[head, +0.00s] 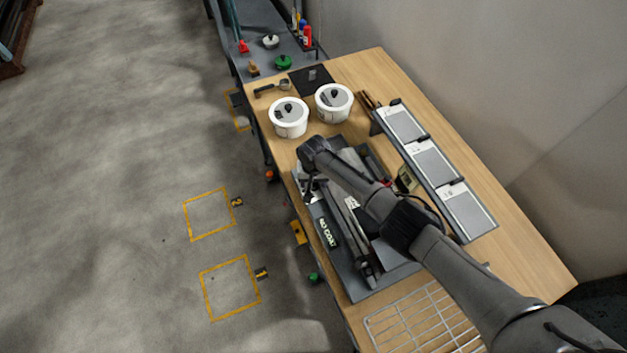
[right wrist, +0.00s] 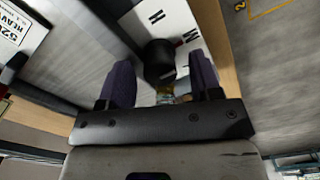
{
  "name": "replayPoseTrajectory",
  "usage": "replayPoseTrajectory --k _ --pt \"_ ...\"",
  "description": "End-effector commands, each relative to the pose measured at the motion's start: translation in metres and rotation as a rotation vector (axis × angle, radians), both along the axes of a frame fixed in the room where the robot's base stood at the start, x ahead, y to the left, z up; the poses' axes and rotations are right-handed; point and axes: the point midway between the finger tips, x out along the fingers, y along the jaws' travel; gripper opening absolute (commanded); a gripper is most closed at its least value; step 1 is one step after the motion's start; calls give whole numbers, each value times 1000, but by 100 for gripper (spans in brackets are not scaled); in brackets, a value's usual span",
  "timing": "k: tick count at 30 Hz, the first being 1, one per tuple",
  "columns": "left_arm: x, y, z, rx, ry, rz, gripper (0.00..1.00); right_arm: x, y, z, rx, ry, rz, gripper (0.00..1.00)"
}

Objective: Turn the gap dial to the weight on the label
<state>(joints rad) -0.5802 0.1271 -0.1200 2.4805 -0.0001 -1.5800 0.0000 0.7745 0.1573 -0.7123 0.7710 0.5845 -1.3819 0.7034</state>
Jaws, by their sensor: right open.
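The gap dial (right wrist: 160,60) is a black knob on a white plate (right wrist: 150,18) marked with letters, of which H and M show. It shows in the right wrist view, between the two purple-padded fingers of my right gripper (right wrist: 162,82). The fingers are open, one on each side of the knob, and I cannot tell whether either touches it. A white label (right wrist: 14,30) at the upper left reads "520" and "HEAVY", partly cut off. In the head view my right arm reaches over the grey roll machine (head: 338,235) and hides much of it, the dial included.
Two white lidded pots (head: 288,117) stand beyond the machine on the wooden table (head: 520,255). A rack of three panels (head: 433,167) stands on the right. A wire rack (head: 415,322) lies at the near end. Open floor with yellow squares (head: 231,288) is left.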

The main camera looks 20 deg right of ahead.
Motion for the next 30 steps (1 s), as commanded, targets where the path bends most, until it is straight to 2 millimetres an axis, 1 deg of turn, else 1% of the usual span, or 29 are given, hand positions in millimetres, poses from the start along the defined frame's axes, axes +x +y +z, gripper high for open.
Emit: replayPoseTrajectory --k 5,20,26,30 --pt "0 0 0 1 1 -1 42 0 0 0 0 0 0 58" --pt "0 -4 0 -12 1 9 42 0 0 0 0 0 0 11" --pt "0 -4 1 -13 1 8 42 0 0 1 0 0 15 10" --pt "0 -3 3 -12 1 8 42 0 0 1 1 0 65 10"
